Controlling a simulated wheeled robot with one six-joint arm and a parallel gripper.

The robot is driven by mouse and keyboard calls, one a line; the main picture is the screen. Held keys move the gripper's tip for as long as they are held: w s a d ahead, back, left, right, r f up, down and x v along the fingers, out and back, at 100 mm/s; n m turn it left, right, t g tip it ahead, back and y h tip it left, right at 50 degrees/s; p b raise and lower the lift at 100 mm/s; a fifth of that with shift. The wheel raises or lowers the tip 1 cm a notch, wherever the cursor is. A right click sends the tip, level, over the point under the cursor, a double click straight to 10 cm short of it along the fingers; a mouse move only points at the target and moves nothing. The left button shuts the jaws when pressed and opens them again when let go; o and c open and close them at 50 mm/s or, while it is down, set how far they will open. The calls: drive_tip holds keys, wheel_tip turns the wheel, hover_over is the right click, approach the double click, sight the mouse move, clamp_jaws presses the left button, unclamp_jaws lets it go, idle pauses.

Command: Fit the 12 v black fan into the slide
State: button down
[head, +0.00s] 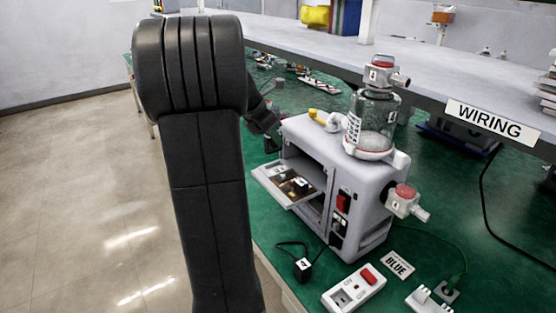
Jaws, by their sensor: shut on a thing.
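The white pump housing (345,180) stands on the green bench top. Its front is open. A flat pale slide (266,179) sticks out at its left with small dark and copper-coloured parts on it, one with a label 4. My arm fills the left of the view. Its dark end, with my gripper (270,143), shows small beside the housing's upper left. The gripper is shut on a dark thing, too small and dark to make out. I cannot tell whether this is the black fan. The slide's inner end is hidden inside the housing.
A glass jar (373,122) stands on the housing, with a red-topped fitting (405,200) at its right. A shelf (460,85) overhangs the bench.

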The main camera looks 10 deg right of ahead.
sight(271, 152)
drive_tip(key=shift+f, duration=3.15)
drive_tip(key=shift+f, duration=0.1)
drive_tip(key=c, duration=1.3)
unclamp_jaws()
drive_tip(key=shift+c, duration=0.2)
drive_tip(key=shift+r, duration=0.2)
drive_tip(key=v, duration=1.1)
drive_tip(key=shift+a+r, duration=0.25)
drive_tip(key=shift+r, duration=0.05)
drive_tip(key=shift+s+f, duration=0.1)
